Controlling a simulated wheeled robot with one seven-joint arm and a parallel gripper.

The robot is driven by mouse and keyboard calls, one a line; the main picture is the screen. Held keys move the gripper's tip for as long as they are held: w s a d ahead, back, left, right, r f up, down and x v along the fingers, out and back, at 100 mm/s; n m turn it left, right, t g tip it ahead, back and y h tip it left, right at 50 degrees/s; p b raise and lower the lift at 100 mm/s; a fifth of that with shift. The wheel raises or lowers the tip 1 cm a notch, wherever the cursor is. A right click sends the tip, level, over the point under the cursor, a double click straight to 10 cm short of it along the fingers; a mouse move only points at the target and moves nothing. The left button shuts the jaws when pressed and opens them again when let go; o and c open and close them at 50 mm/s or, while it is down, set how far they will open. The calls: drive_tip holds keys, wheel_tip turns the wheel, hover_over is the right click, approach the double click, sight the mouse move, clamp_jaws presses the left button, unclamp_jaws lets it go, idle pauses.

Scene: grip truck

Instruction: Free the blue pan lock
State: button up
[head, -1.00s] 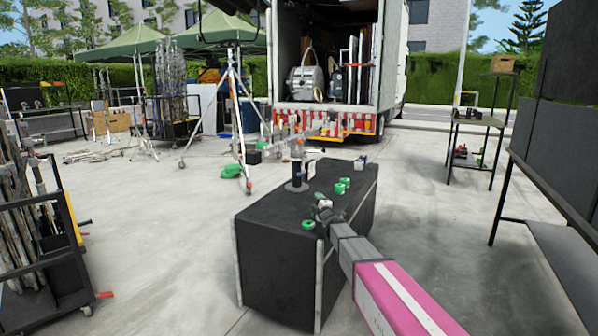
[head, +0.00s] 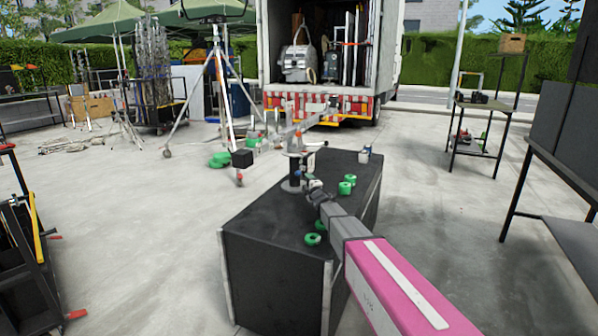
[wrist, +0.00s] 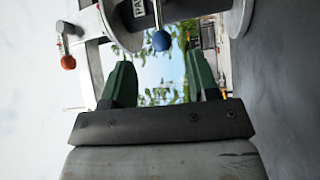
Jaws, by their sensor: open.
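The blue pan lock (wrist: 161,41) is a small blue ball on a thin lever, under a round grey housing with a label starting "PA" (wrist: 138,8). In the wrist view it sits between and just beyond my fingertips, closer to the right one.
An orange-red ball knob (wrist: 68,62) is on another lever at the left of the wrist view. Green pieces (head: 347,183) and a small blue-white item (head: 365,155) lie on the case. A tripod stand (head: 220,90) and the truck (head: 330,60) are behind.

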sight(300, 172)
drive_tip(key=x, duration=1)
drive_tip(key=shift+w+a, duration=0.15)
drive_tip(key=shift+w, duration=0.1)
clamp_jaws()
